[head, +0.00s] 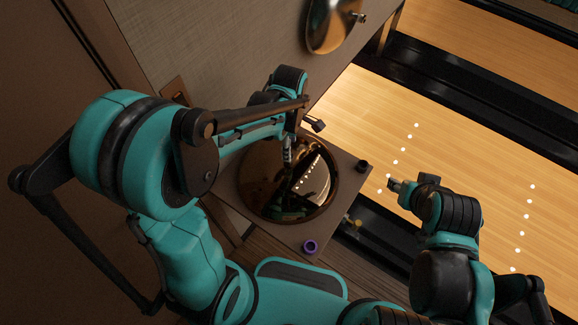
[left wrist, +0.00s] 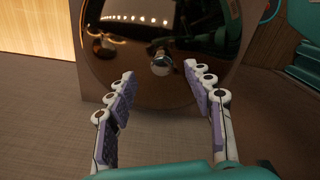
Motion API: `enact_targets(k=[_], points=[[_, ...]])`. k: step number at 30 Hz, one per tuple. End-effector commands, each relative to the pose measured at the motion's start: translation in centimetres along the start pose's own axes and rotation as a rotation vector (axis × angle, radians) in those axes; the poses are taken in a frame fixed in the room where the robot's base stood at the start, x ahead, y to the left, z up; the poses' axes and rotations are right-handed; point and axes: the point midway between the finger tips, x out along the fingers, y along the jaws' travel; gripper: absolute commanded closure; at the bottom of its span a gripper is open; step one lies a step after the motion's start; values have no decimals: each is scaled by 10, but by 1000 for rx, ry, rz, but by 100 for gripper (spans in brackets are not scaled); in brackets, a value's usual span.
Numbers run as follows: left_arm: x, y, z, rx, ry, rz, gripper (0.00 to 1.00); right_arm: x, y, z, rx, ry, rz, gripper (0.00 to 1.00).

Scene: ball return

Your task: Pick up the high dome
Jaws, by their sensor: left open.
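One shiny bronze dome (head: 262,195) with a rounded mirror surface lies on a square grey-brown panel. It fills the upper middle of the left wrist view (left wrist: 120,70), with a small silver knob (left wrist: 161,64) at its centre. A second mirror dome (head: 330,25) with a knob is at the top of the head view. I cannot tell which one is called high. My left gripper (head: 288,154) is over the first dome. Its two fingers are spread and empty in the left wrist view (left wrist: 160,76), pointing towards the knob, apart from it. My right gripper (head: 396,186) is at the right, its fingers unclear.
The panel (head: 225,190) has a purple ring (head: 310,246) at its near corner and a dark knob (head: 362,166) at its right corner. Bowling lanes (head: 450,130) with white dots stretch right. A dark gutter (head: 385,235) runs between panel and lane. A wall (head: 215,50) stands behind.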

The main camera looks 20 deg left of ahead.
Motion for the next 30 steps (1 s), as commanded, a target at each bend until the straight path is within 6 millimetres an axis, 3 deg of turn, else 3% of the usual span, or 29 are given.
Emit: enact_targets(k=[10, 20, 26, 30], points=[[52, -2, -3, 3, 0, 2, 48, 18, 0, 13, 0, 0, 0, 60], [59, -2, -3, 3, 0, 2, 48, 19, 0, 13, 0, 0, 0, 60], [59, -2, -3, 3, 0, 2, 95, 19, 0, 13, 0, 0, 0, 60], [59, -2, -3, 3, 0, 2, 95, 19, 0, 13, 0, 0, 0, 60]])
